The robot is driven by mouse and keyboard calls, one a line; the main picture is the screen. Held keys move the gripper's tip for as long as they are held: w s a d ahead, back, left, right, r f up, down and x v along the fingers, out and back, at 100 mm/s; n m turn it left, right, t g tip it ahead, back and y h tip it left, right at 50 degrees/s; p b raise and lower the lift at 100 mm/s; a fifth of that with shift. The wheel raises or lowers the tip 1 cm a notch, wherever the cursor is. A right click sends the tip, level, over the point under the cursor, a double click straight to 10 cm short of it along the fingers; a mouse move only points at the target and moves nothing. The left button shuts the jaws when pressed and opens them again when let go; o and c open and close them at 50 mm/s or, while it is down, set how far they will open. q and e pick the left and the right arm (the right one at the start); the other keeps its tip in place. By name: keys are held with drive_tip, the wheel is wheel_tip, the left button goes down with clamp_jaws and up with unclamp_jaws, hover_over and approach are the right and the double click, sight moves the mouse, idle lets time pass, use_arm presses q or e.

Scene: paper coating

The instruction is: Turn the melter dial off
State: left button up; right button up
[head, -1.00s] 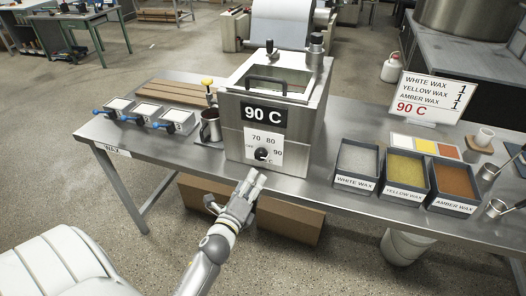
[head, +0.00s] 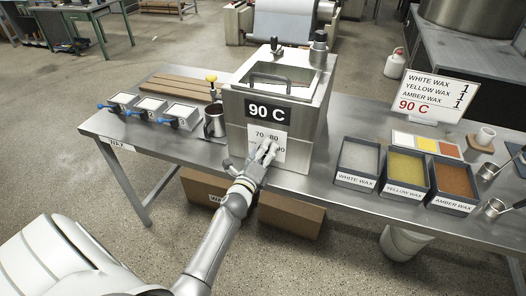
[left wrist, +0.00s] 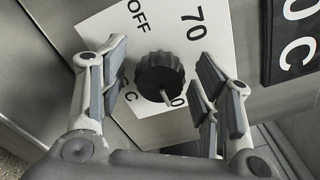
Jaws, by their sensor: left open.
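The melter (head: 290,113) is a square metal box on the steel table, with a "90 C" sign on its front. Its dial (left wrist: 160,76) is a black ribbed knob on a white plate (left wrist: 108,30) marked OFF and 70. The dial's pale pointer line aims to the lower right, near a partly hidden number ending in 0. My left gripper (head: 264,154) is at the melter front and covers the dial in the head view. In the left wrist view my left gripper (left wrist: 160,82) is open, its fingers on either side of the dial with visible gaps.
White, yellow and amber wax trays (head: 404,170) stand right of the melter. A metal jug (head: 215,122) stands close to its left, with several small labelled trays (head: 152,108) further left. A cardboard box (head: 290,213) lies under the table.

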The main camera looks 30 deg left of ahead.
use_arm(q)
drive_tip(key=shift+c, duration=0.5)
drive_tip(key=c, duration=0.9)
drive_tip(key=shift+c, duration=0.2)
